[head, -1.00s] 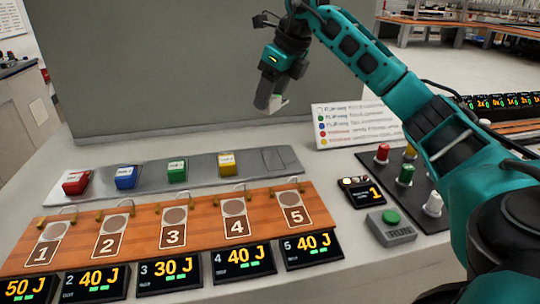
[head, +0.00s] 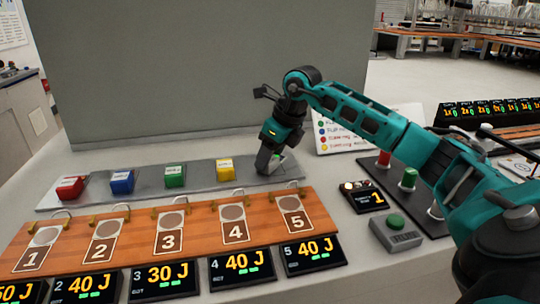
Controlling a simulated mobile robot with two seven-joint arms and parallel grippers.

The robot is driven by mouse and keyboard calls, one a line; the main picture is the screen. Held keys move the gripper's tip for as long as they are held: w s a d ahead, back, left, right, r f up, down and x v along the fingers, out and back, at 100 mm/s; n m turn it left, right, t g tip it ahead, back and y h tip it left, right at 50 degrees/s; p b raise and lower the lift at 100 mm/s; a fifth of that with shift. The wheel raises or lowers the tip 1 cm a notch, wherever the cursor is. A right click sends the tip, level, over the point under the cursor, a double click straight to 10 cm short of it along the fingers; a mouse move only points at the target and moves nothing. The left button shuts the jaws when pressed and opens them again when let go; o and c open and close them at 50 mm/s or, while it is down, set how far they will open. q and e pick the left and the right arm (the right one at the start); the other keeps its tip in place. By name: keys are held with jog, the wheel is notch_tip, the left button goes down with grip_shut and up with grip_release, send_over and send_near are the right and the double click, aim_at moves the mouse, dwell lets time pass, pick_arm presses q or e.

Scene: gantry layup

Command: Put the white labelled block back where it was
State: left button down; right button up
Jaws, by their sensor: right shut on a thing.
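My right gripper (head: 268,164) is at the right end of the grey strip (head: 202,178). The block is at the strip's right-hand place, which looked bare earlier. I cannot tell whether it touches the strip. My left gripper is not in view.
Red (head: 71,188), blue (head: 122,181), green (head: 175,176) and yellow (head: 225,170) blocks stand left on the strip. A wooden board (head: 200,228) numbered 1 to 5 lies in front. A sign (head: 335,133) stands behind, right of my gripper.

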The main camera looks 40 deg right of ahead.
jog(key=o, duration=1.2)
jog(key=shift+f, duration=0.1)
jog(key=shift+r, duration=0.4)
jog(key=p+v, duration=0.1)
jog(key=v, duration=1)
jog(key=shift+s+r, duration=0.2)
jog(key=shift+s, duration=0.05)
jog(key=shift+d, duration=0.1)
